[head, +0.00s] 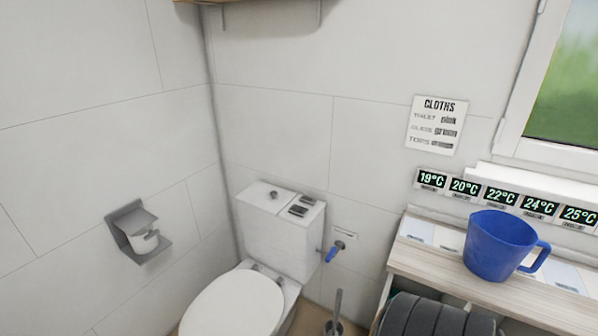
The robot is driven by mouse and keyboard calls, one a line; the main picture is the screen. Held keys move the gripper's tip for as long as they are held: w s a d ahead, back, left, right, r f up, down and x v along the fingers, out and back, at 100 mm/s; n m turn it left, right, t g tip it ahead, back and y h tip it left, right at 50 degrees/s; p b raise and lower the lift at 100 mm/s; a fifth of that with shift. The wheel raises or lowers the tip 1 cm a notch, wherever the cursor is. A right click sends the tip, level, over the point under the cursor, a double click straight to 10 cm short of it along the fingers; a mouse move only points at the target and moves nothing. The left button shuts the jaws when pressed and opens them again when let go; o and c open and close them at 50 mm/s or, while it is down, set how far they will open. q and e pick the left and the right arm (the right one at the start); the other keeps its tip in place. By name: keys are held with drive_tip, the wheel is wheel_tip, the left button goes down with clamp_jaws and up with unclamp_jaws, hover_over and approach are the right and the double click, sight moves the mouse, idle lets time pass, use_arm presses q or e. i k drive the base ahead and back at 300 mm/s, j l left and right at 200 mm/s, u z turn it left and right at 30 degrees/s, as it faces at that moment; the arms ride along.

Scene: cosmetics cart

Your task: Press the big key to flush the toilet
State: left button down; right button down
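The white toilet (238,302) stands in the corner with its lid down. Its cistern (275,240) is behind the lid, against the back wall. On the right part of the cistern top are two dark keys side by side, a nearer one (299,210) and a farther one (308,199). The nearer key looks slightly larger, but they are small in the picture. A small round grey knob (274,194) is on the left part of the cistern top. Neither of my grippers is in view.
A blue-handled valve (335,251) is right of the cistern. A toilet brush (335,315) stands below it. A grey paper holder (138,232) is on the left wall. A blue jug (499,246) sits on the wooden counter (430,265), right, with a dark ribbed object (430,317) below.

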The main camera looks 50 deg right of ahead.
sight(297, 211)
drive_tip(key=z, duration=1.65)
